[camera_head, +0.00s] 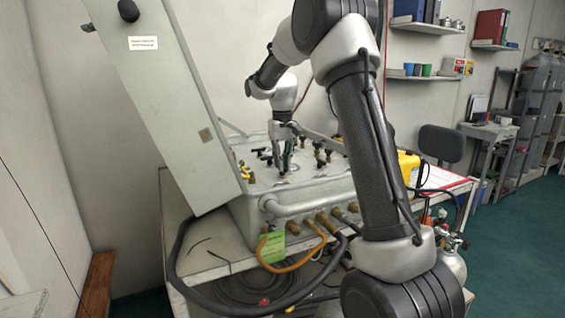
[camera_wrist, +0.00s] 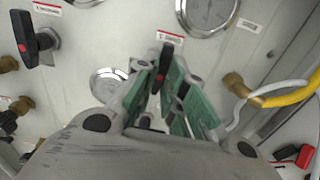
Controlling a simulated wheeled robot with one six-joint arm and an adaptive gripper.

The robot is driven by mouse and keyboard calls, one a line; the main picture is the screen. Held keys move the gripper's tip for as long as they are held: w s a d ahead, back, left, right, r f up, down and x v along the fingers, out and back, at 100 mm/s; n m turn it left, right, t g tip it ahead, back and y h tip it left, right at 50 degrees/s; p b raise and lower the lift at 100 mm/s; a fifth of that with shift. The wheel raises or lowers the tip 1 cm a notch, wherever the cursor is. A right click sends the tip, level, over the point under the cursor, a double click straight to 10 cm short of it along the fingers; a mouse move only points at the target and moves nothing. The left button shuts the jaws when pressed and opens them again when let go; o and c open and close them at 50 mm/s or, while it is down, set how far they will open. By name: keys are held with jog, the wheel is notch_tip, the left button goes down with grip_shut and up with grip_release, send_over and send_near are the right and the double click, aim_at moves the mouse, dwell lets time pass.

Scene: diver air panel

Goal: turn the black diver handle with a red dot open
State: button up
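A black handle with a red dot (camera_wrist: 165,60) stands on the pale panel (camera_head: 305,180), under a small red-and-white label in the wrist view. My gripper (camera_wrist: 168,72) points at the panel, its green-padded fingers apart, one on each side of this handle. I cannot tell whether the pads touch it. A second black handle with a red dot (camera_wrist: 28,40) stands at the upper left of the wrist view, clear of my fingers. In the head view my gripper (camera_head: 287,158) is low over the panel, among several black handles; the handle between its fingers is hard to make out there.
Gauges (camera_wrist: 208,12) sit beyond the fingers and beside them. A brass fitting (camera_wrist: 238,84) with a yellow hose (camera_wrist: 285,97) is at the right. A raised grey lid (camera_head: 165,100) stands left of the panel. Hoses (camera_head: 185,275) hang along the front.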

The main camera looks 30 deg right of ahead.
jog(key=o, duration=0.4)
jog(key=shift+o, duration=0.2)
notch_tip(320, 180, up, 12)
dwell(0.5)
